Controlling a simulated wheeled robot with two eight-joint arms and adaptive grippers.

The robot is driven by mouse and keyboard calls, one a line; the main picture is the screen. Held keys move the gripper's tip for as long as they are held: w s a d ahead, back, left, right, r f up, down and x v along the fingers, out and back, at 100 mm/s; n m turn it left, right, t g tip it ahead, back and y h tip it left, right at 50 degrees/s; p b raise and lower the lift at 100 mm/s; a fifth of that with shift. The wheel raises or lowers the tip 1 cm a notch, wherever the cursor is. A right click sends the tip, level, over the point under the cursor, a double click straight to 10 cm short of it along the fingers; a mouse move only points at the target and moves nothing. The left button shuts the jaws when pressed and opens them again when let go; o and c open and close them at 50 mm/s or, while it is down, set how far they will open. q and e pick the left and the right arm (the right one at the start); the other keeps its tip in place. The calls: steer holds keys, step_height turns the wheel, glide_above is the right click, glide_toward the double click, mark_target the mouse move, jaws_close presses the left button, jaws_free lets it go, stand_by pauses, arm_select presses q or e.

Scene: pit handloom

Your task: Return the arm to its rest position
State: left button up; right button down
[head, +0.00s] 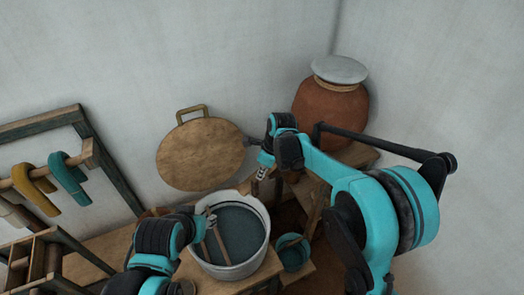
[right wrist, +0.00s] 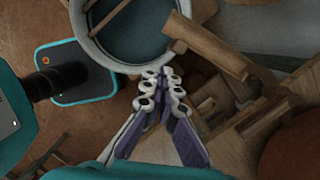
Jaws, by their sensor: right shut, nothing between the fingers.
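My right gripper (head: 263,168) hangs at the end of the raised teal right arm, above and right of the metal bucket (head: 265,217). In the right wrist view its fingers (right wrist: 163,78) are together with nothing between them, and the bucket's pale rim (right wrist: 88,48) lies beyond the tips. The right gripper appears apart from the bucket. My left gripper (head: 209,218) is at the bucket's left rim, close to a wooden stick (head: 220,243) that leans in the dark blue liquid (head: 240,230). I cannot tell if it grips the stick.
A clay jar (head: 330,107) with a grey lid stands in the back corner. A round wooden board (head: 200,155) leans on the wall. A rack with yellow and teal hanks (head: 68,180) stands left.

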steer(key=s+d+r+n+t+b, duration=0.3)
steer(key=s+d+r+n+b, duration=0.15)
steer(key=s+d+n, duration=0.6)
steer(key=s+d+f+n+t+h+b, duration=0.2)
steer(key=s+d+f+n+t+b, duration=0.1)
steer(key=s+d+n, duration=0.7)
steer(key=shift+s+d+f+n+h+b, duration=0.25)
steer(key=shift+s+f+n+b, duration=0.45)
steer(key=shift+s+n, duration=0.45)
